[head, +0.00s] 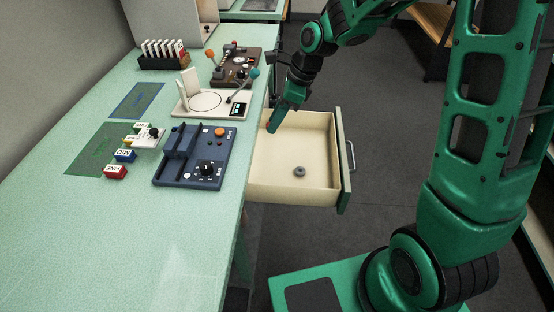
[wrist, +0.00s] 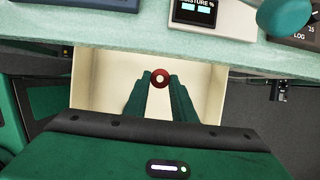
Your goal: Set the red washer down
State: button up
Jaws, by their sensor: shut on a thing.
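The red washer (wrist: 160,71) shows in the wrist view, between the tips of my gripper's two green fingers. My gripper (head: 273,128) is shut on it and points down over the back part of the open drawer (head: 342,160), close to the table edge. In the head view the red washer is hidden or too small to make out. In the wrist view the pale drawer interior (wrist: 98,78) lies around and below the fingers. I cannot tell how far the washer is above the drawer floor.
A dark grey ring (head: 299,171) lies on the drawer floor towards the front. On the green table (head: 130,235) stand a blue device (head: 193,157), a cream device with a display (head: 205,100), a brown device (head: 237,68), a rack (head: 162,60) and small labelled blocks (head: 115,172).

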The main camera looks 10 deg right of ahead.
jog(key=s+m+t, duration=0.1)
jog(key=s+m, duration=0.3)
send_over(301, 149)
jog(key=s+d, duration=0.1)
jog(key=shift+t+h, duration=0.3)
jog(key=shift+h, duration=0.1)
notch_tip(301, 149, down, 8)
jog(key=shift+s+r, duration=0.15)
jog(key=shift+r, duration=0.05)
jog(key=shift+d+f, duration=0.1)
jog(key=shift+f, duration=1.9)
jog(key=o, duration=1.1)
jog(key=shift+c, duration=0.2)
